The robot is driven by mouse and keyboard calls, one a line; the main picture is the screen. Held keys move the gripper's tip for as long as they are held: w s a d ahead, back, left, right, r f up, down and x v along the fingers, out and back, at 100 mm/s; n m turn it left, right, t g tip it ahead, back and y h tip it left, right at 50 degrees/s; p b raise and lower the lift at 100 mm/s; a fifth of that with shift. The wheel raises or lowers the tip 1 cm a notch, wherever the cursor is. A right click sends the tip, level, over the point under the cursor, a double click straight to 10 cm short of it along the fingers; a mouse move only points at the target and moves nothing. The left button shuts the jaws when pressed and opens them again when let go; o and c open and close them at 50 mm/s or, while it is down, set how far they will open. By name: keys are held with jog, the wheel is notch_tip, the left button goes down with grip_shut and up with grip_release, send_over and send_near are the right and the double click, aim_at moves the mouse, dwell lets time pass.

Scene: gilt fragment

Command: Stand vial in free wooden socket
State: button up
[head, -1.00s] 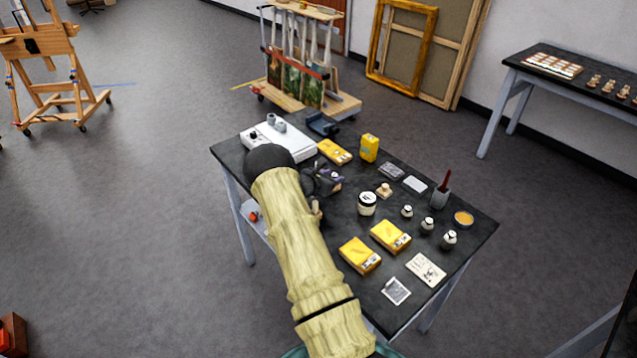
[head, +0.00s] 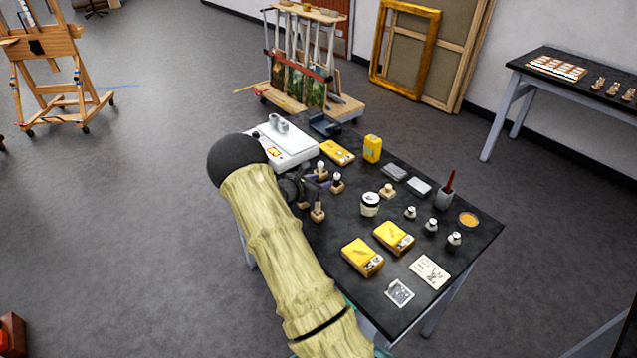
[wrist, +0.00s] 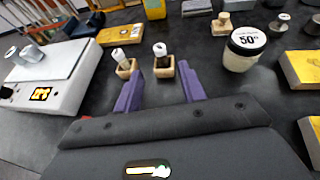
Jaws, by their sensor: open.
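Two small vials with white tops stand in square wooden sockets. The left vial (wrist: 120,56) is in the left socket (wrist: 126,69); the right vial (wrist: 160,49) is in the right socket (wrist: 164,68). Both vials also show in the head view, at the left (head: 320,169) and at the right (head: 337,179). My gripper (wrist: 160,72) is open and empty, its purple fingers on the near side of the sockets, pointing at the right one. Another small wooden piece (head: 318,214) stands nearer the table's front left; I cannot tell if it is a free socket.
A white device (wrist: 50,77) with grey cylinders stands left of the vials. A white jar (head: 370,204), a small wooden knobbed block (head: 388,191), yellow boxes (head: 362,256) and several small bottles (head: 431,225) occupy the right. Dark tabletop (head: 345,222) is bare between.

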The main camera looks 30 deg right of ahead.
jog(key=s+a+r+m+y, duration=0.4)
jog(key=s+a+m, duration=0.3)
jog(key=a, duration=0.3)
jog(key=s+a+r+m+y, duration=0.4)
jog(key=s+a+m, duration=0.3)
jog(key=s+a, duration=0.3)
jog(key=s+a+r+m+g+y, duration=0.1)
jog(key=s+a+r+m+y, duration=0.3)
jog(key=s+a+m, duration=0.3)
jog(key=s+a+y, duration=0.1)
jog(key=s+a, duration=0.1)
jog(key=a, duration=0.1)
jog(key=shift+s+a, duration=0.2)
jog(key=shift+a, duration=0.1)
jog(key=shift+w, duration=0.1)
jog(key=shift+c, duration=0.5)
